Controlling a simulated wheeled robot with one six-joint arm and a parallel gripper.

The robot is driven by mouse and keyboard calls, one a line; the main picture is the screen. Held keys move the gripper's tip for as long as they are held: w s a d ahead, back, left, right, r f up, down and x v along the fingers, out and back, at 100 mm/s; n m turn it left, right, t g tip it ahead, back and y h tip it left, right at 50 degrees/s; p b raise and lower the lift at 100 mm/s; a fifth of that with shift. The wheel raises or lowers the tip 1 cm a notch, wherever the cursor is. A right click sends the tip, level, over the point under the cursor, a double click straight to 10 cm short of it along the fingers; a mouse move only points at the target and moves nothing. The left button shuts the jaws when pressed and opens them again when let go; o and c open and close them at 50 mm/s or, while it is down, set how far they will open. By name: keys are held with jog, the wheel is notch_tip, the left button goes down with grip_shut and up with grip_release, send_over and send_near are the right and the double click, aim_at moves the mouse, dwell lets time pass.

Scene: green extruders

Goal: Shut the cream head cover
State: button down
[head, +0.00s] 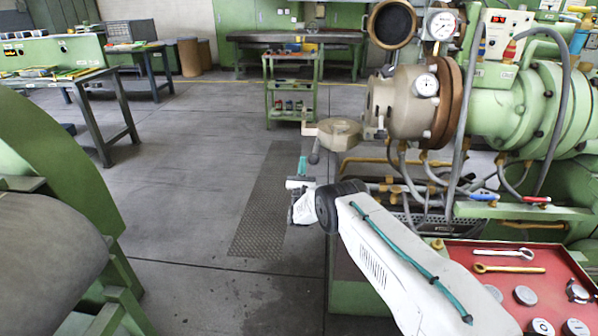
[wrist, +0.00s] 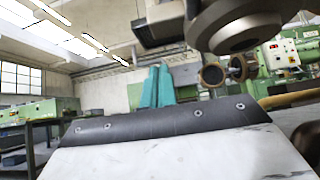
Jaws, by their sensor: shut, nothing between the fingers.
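The cream head cover (head: 340,133) is a thick, many-sided plate in the head view. It stands swung out to the left of the extruder's cream head (head: 393,103), with the head's front face uncovered. A handle-like bar sticks out from the cover's left side. My gripper (head: 302,166) has teal fingers and is just below and left of the cover, apart from it as far as I can see. In the wrist view the teal fingers of my gripper (wrist: 155,88) are together and empty. A dark round part overhead at the upper right there is probably the cover's underside.
The green extruder barrel (head: 510,105) with gauges, hoses and pipes fills the right. A red tray (head: 520,270) with wrenches and round parts lies at the lower right. A green machine with a grey roller (head: 45,245) stands at left. The floor between is clear.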

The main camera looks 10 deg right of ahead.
jog(key=w+r, duration=0.3)
jog(key=r, duration=0.4)
jog(key=shift+d, duration=0.45)
